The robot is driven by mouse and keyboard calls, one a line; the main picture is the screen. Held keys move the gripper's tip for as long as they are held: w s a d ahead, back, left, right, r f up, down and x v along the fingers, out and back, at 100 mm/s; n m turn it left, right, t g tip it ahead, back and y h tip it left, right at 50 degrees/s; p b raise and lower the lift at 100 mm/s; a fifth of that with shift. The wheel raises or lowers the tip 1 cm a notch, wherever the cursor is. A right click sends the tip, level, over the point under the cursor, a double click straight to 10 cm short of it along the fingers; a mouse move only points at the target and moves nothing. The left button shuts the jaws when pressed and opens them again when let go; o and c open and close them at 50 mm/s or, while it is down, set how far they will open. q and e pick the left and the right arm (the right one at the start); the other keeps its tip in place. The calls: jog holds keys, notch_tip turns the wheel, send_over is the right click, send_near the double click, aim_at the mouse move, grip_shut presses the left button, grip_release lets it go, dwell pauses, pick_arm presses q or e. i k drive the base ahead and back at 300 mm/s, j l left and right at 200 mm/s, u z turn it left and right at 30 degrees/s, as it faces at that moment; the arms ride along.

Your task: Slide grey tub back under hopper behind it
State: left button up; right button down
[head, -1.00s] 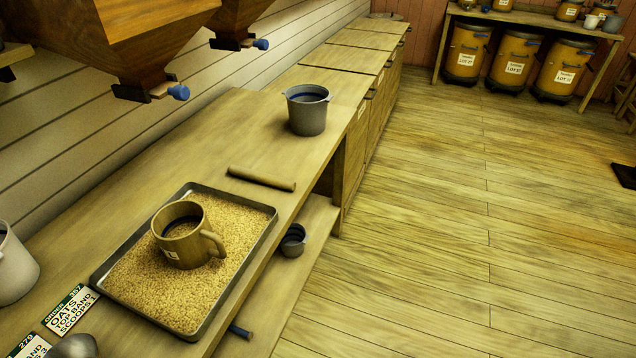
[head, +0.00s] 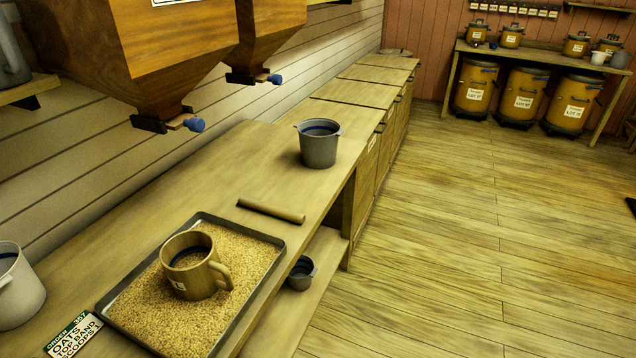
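The grey tub (head: 320,146) stands upright on the wooden counter (head: 225,170), near its front edge, with a dark inside and small side lugs. Two wooden hoppers hang over the counter from the wall side. The nearer hopper (head: 165,60) has a slide gate with a blue knob (head: 194,125). The farther hopper (head: 265,35) has a gate with a blue knob (head: 275,79) and is up and left of the tub in the picture, toward the wall. Neither of my grippers is in view.
A wooden strip (head: 271,210) lies on the counter in front of the tub. A grain tray (head: 276,262) holds a wooden mug (head: 195,266). A pale pail (head: 18,287) and order card (head: 73,334) are at left. A small grey cup (head: 301,273) sits on the lower shelf.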

aim_at(319, 144)
jog(key=l+u, duration=0.1)
jog(key=u, duration=0.4)
jog(key=i+l+u, duration=0.1)
jog(key=u, duration=0.35)
jog(key=l+u, duration=0.2)
jog(key=u, duration=0.3)
jog(key=l+u, duration=0.25)
jog(key=l, duration=0.3)
jog(key=l+u, duration=0.3)
jog(key=l, duration=0.25)
jog(key=k+l+u, duration=0.1)
jog(key=l+u, duration=0.15)
jog(key=l, duration=0.3)
jog(key=k+l+u, duration=0.25)
jog(key=l, duration=0.25)
jog(key=i, duration=0.1)
